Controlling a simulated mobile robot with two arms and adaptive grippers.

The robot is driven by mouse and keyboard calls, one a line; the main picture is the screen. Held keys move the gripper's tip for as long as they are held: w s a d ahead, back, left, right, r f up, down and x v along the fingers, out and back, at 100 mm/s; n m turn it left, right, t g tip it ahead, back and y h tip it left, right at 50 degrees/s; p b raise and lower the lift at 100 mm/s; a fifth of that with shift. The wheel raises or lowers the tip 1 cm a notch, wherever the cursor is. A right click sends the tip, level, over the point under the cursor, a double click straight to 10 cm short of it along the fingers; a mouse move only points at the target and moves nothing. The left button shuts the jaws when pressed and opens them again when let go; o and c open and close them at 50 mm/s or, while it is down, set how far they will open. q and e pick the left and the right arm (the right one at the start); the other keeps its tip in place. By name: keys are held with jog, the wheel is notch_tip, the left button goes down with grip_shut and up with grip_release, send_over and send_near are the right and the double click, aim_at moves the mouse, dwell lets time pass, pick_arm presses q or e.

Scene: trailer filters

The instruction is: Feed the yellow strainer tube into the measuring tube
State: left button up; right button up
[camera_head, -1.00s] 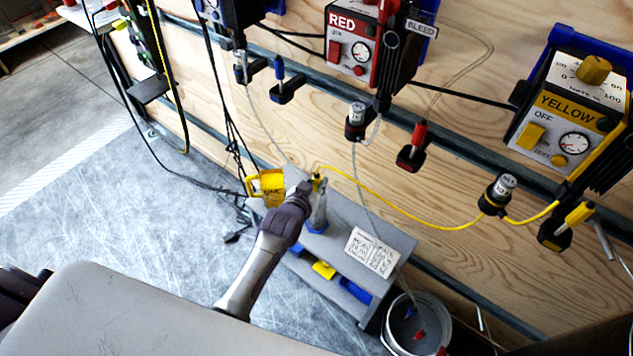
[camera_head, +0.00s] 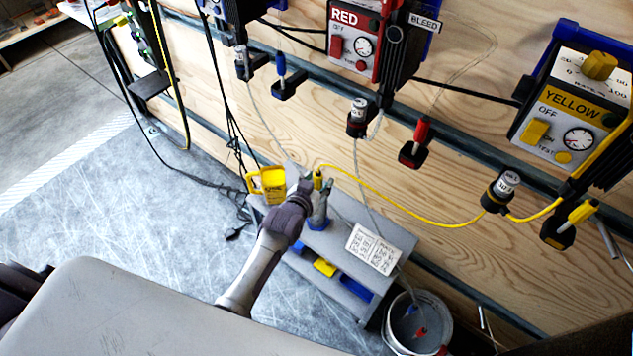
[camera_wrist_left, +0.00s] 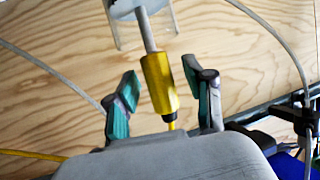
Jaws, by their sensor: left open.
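The yellow strainer tube (camera_head: 318,180) is at the end of a yellow hose, just by the tips of my left gripper (camera_head: 311,187), above the grey shelf. In the left wrist view the yellow body (camera_wrist_left: 159,83) stands between the two fingers of my left gripper (camera_wrist_left: 160,90), which is open with gaps on both sides. A thin grey stem runs from the yellow body to a pale piece (camera_wrist_left: 138,8) at the top edge. A grey tapered item with a blue base (camera_head: 319,215) stands beside the gripper. I cannot tell which piece is the measuring tube. My right gripper is not in view.
A yellow jug (camera_head: 268,185) stands close to the left of my gripper. The grey shelf unit (camera_head: 385,225) carries a printed card (camera_head: 371,249). A white bucket (camera_head: 432,325) stands to its right. Pumps and hoses hang on the plywood wall behind.

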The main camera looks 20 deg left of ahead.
pick_arm(q)
jog(key=v, duration=1.2)
dwell(0.3)
jog(key=s+f+g+p, duration=0.1)
jog(key=s+f+g, duration=0.1)
jog(key=s+f, duration=0.35)
jog(key=s+f+g+p, duration=0.1)
jog(key=s+f+g, duration=0.15)
jog(key=f, duration=0.65)
jog(key=s+f+g+p, duration=0.1)
jog(key=s+f, duration=0.3)
jog(key=f, duration=0.4)
jog(key=s+a+f+g+p, duration=0.1)
jog(key=s+f, duration=0.3)
jog(key=s, duration=0.5)
jog(key=s+a+f+m+g+p, duration=0.1)
jog(key=s+a+f+g, duration=0.1)
jog(key=s, duration=0.7)
jog(key=s+a+f+g+y+p, duration=0.1)
jog(key=s+a+f+g, duration=0.1)
jog(key=s+f+g, duration=0.2)
jog(key=s+f, duration=0.3)
jog(key=s, duration=0.3)
jog(key=shift+a, duration=0.2)
jog(key=shift+w, duration=0.1)
